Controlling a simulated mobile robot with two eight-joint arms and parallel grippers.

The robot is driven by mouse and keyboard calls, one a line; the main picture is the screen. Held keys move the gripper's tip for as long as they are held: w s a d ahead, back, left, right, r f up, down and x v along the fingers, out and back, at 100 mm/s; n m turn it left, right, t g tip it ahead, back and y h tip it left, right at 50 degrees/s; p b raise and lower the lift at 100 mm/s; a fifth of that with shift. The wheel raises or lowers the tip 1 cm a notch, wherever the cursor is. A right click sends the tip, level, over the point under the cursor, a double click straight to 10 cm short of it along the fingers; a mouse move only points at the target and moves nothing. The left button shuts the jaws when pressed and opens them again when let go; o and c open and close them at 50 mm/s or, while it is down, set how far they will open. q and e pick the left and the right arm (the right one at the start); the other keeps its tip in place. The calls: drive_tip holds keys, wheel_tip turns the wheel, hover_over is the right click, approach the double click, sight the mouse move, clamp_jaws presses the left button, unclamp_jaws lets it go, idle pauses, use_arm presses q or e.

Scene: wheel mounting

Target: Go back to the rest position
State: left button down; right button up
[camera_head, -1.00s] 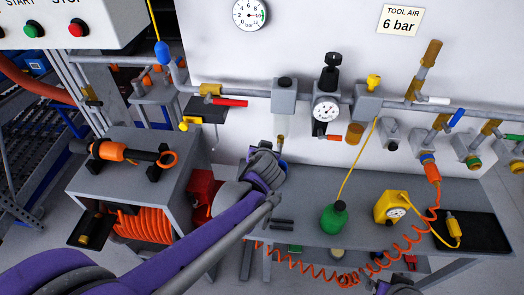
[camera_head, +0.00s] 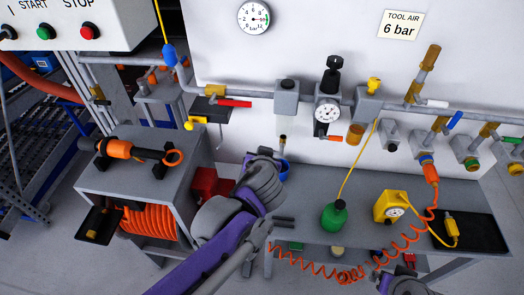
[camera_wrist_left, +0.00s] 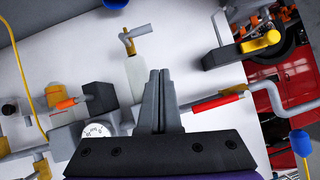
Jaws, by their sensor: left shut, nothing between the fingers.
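My left arm, purple and grey, comes in from the bottom in the head view.
A grey bench (camera_head: 320,232) holds a green bottle (camera_head: 334,216) and a yellow gauge box (camera_head: 391,207). A coiled orange hose (camera_head: 345,276) hangs in front. A grey cabinet (camera_head: 190,190) with an orange tool (camera_head: 120,149) stands left. Pipes and valves line the panel behind.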

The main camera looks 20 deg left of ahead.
idle(0.3)
use_arm(q)
drive_tip(key=s+d+f+m+g+h, duration=0.1)
drive_tip(key=s+f+g+h, duration=0.1)
drive_tip(key=s+f, duration=0.3)
drive_tip(key=s+d+f+g+h, duration=0.1)
drive_tip(key=s+f+g+h, duration=0.1)
drive_tip(key=s+f, duration=0.3)
drive_tip(key=s, duration=0.4)
drive_tip(key=shift+s+d+m+h, duration=0.3)
drive_tip(key=shift+s+d+m, duration=0.1)
